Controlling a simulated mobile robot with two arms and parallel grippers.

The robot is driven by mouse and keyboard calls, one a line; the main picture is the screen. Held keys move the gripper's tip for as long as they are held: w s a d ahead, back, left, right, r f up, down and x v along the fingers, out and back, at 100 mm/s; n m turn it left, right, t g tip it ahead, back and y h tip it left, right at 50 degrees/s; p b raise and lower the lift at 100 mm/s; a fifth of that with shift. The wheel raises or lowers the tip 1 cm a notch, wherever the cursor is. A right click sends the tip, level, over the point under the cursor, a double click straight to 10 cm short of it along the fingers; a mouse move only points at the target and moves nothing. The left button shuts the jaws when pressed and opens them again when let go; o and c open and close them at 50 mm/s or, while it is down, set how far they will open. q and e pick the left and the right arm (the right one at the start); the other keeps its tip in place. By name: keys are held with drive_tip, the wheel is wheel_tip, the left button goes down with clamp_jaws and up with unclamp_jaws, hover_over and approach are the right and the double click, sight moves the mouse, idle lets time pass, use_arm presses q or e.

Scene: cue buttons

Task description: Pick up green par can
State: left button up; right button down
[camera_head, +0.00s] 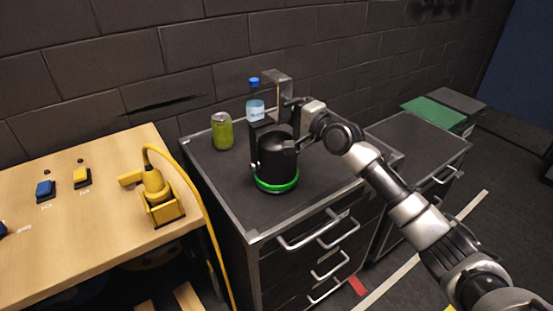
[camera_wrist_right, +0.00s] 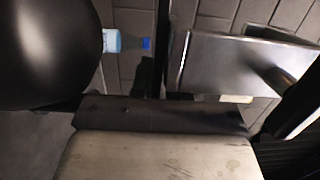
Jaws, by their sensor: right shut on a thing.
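The green par can (camera_head: 275,155) is a black round lamp body with a bright green ring around its lower end. It stands upright at the black cabinet top, ring down. I cannot tell whether it touches the surface. My right gripper (camera_head: 291,107) reaches in from the right and is shut at the upper side of the par can, apparently on its bracket. The exact contact is hidden. In the right wrist view the dark lamp body (camera_wrist_right: 45,50) fills the upper left, close to the gripper. My left gripper is not in view.
A green drink can (camera_head: 222,132) and a blue-capped water bottle (camera_head: 255,108) stand behind the lamp. A grey metal piece (camera_head: 276,76) rises beside the bottle. A wooden table (camera_head: 95,225) at left holds a yellow device (camera_head: 157,190) with a cable, plus blue (camera_head: 45,188) and yellow (camera_head: 81,175) buttons.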

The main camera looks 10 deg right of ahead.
drive_tip(key=shift+a+f, duration=0.1)
drive_tip(key=shift+f, duration=0.45)
drive_tip(key=shift+r, duration=0.2)
idle(0.3)
